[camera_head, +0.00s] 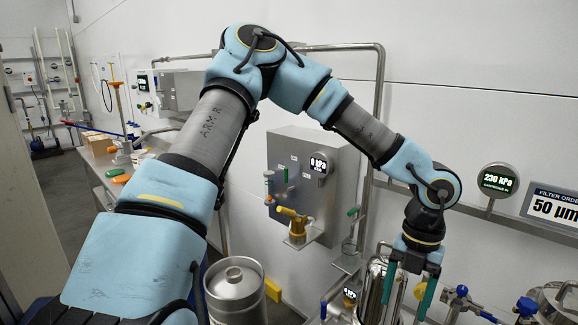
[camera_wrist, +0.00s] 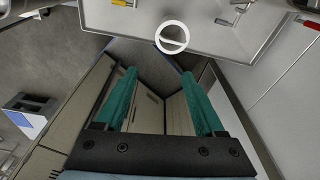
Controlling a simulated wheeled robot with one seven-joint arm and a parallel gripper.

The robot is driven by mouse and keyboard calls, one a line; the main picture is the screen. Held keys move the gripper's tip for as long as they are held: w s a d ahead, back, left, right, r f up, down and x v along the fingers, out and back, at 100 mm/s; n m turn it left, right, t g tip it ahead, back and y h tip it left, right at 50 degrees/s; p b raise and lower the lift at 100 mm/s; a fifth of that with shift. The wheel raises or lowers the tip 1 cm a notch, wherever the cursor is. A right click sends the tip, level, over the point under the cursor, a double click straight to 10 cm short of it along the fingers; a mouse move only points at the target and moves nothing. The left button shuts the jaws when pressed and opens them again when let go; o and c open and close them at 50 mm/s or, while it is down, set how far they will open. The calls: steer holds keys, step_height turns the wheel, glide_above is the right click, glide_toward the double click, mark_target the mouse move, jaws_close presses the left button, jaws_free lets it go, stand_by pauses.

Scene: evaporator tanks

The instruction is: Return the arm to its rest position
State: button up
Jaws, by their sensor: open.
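My arm (camera_head: 222,120) rises from the lower left, bends at the top and reaches down to the right. My gripper (camera_head: 407,290) hangs at the lower right in the head view, pointing down, with its two green fingers apart. It appears in front of or beside a shiny metal vessel (camera_head: 376,292); I cannot tell the gap. In the wrist view my gripper (camera_wrist: 159,76) is open, with nothing between the fingers. A white ring (camera_wrist: 172,37) lies beyond the fingertips.
A steel control box (camera_head: 300,165) with a yellow-handled valve (camera_head: 292,217) is on the wall. A steel keg (camera_head: 236,288) stands below it. Blue-handled valves (camera_head: 462,292) and pipework crowd the lower right. A pressure display (camera_head: 498,181) shows 230 kPa. Open space lies above the arm.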

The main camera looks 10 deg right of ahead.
steer(key=w+a+r+m+t+b, duration=0.1)
steer(key=w+a+m, duration=0.3)
steer(key=a+m, duration=0.5)
steer(key=w+a+r+m+t+h+b, duration=0.1)
steer(key=w+a+r+m, duration=0.1)
steer(key=w+a+m, duration=0.3)
steer(key=w+a+r+m+b, duration=0.1)
steer(key=w+a+m, duration=0.4)
steer(key=a+m, duration=0.8)
steer(key=a, duration=0.9)
steer(key=shift+a+r+m+t+h, duration=0.15)
steer(key=shift+m+t+h, duration=0.15)
steer(key=shift+t, duration=0.1)
